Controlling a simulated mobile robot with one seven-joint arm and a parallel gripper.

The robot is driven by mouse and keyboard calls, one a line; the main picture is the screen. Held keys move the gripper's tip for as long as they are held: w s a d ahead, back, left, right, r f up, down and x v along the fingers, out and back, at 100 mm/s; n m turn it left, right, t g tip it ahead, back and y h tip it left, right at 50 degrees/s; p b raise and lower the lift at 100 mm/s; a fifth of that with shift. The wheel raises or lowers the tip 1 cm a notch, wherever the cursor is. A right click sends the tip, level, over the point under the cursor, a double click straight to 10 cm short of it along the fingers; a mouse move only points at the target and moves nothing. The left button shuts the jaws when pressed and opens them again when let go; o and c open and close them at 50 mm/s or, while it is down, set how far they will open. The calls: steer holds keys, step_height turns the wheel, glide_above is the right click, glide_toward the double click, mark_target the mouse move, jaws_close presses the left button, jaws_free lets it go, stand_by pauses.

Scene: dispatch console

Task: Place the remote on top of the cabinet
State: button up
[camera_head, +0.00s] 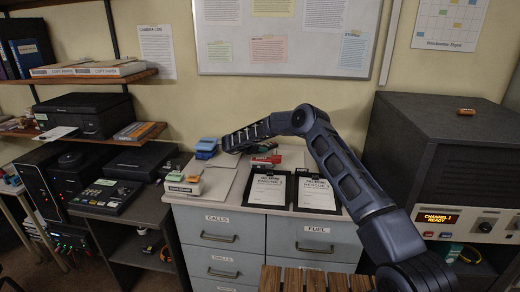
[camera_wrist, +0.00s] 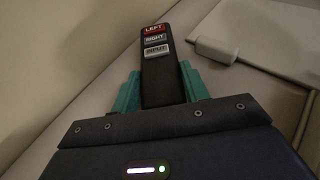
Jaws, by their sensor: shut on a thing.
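The remote (camera_wrist: 158,72) is a slim black bar with red LEFT, grey RIGHT and white INPUT buttons. In the wrist view my gripper (camera_wrist: 160,85) has its teal fingers on both sides of the remote, shut on it. The remote's far end points away from my gripper. The cabinet (camera_head: 268,235) is grey-blue with labelled drawers and a pale top. In the head view my arm reaches over the cabinet to the back of its top, near the wall. I cannot make out the remote there, nor tell whether it touches the surface.
Black equipment (camera_head: 105,193) stands at the left.

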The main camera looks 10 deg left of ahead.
steer(key=shift+f, duration=0.1)
steer(key=o, duration=1.1)
steer(key=v, duration=1.2)
steer(key=shift+r, duration=0.25)
